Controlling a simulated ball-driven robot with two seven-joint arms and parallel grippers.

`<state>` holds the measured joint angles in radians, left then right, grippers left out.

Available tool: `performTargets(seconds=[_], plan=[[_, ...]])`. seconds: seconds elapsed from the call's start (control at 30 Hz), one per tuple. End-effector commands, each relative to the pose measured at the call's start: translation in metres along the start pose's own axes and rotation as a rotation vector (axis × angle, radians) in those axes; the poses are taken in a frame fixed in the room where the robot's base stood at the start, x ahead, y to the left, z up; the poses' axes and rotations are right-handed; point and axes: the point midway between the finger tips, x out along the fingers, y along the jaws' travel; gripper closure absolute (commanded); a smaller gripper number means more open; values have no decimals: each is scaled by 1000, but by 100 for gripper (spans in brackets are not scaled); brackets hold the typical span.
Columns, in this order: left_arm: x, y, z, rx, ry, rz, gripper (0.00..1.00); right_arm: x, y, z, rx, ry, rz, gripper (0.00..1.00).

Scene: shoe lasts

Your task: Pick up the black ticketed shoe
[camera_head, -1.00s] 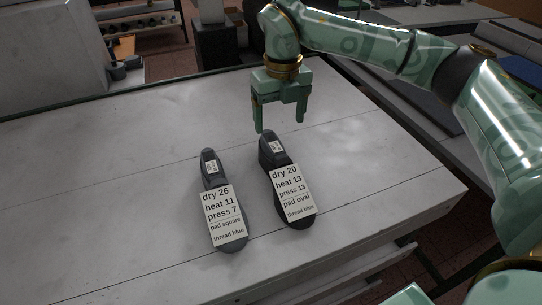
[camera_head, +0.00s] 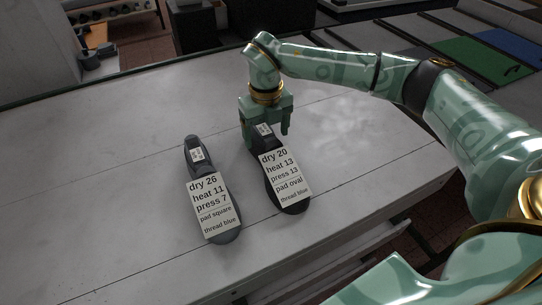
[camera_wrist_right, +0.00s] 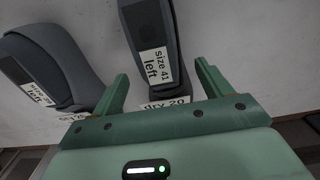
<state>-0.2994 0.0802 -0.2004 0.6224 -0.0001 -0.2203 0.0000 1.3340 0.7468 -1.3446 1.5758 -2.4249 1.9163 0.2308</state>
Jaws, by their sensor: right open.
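The black ticketed shoe (camera_head: 293,207) lies on the white table, the right one of two. Its large white ticket reads dry 20, heat 13, press 13, pad oval, thread blue. In the right wrist view the shoe (camera_wrist_right: 143,22) shows a "size 41 left" label and lies between the finger lines. My right gripper (camera_head: 267,132) is open and empty, at the shoe's far end, with a finger to either side. The fingers also show in the wrist view (camera_wrist_right: 162,76). Contact cannot be told. My left gripper is not in view.
A greyer shoe (camera_head: 224,237) with a dry 26 ticket lies close by on the left; it also shows in the wrist view (camera_wrist_right: 62,55). The white table (camera_head: 90,200) is clear to the left and right of the pair.

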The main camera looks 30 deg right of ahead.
Motion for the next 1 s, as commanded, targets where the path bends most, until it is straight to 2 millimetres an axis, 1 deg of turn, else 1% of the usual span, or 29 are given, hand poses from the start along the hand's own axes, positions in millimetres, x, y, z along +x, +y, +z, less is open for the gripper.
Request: performTargets(seconds=[0.03, 0.1, 0.2, 0.4, 0.43, 0.47, 0.5, 0.57, 0.6, 0.67, 0.7, 0.87, 1.0], plan=[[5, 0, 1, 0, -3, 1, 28, 13, -2, 0, 1, 5, 0, 22], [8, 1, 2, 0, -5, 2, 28, 25, -2, 0, 0, 6, 1, 22], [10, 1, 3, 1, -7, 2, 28, 36, -2, 1, -1, 3, 0, 22], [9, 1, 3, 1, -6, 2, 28, 36, -2, 1, -1, 1, 0, 22], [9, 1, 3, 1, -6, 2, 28, 36, -2, 1, -1, 1, 0, 28], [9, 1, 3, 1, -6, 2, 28, 36, -2, 1, -1, 1, 0, 36], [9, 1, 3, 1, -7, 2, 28, 36, -3, 1, -1, 1, 0, 47], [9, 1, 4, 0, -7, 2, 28, 36, -3, 1, -1, 1, 0, 64], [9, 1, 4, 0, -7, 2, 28, 36, -3, 1, -1, 1, 0, 75], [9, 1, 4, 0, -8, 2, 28, 36, -3, 1, -1, 1, 0, 92], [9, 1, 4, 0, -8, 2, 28, 35, -2, 2, -1, -1, 1, 97], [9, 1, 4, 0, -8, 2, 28, 35, -2, 2, -1, -1, 1, 97], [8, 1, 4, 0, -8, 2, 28, 31, -2, 2, 0, -2, 1, 97]])
